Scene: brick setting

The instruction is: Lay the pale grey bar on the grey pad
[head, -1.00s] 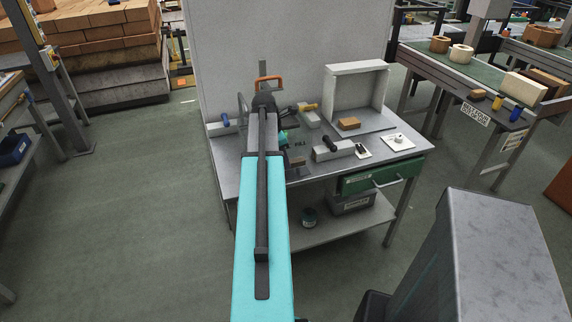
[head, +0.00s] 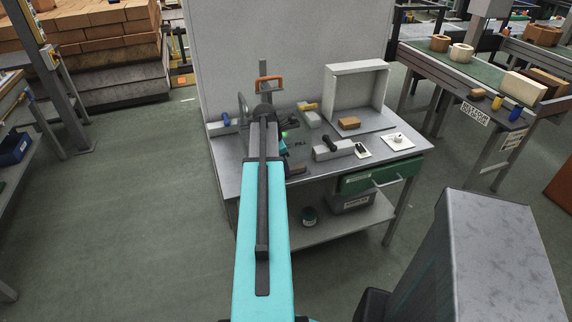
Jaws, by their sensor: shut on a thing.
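My gripper (head: 290,147) is small and partly covered by my arm, over the left-middle part of the grey workbench (head: 400,155). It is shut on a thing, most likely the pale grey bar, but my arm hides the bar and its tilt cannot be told. A dark grey flat board (head: 378,129) lies under the open white box on the bench; I cannot tell whether it is the grey pad. No other pad shows clearly.
The white box (head: 357,68) stands at the back right with a brown brick (head: 349,123) at its front. A pale grey block (head: 328,152) with a black cylinder, a white plate (head: 398,141) and a grey block (head: 311,118) stand nearby. A wall panel rises behind.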

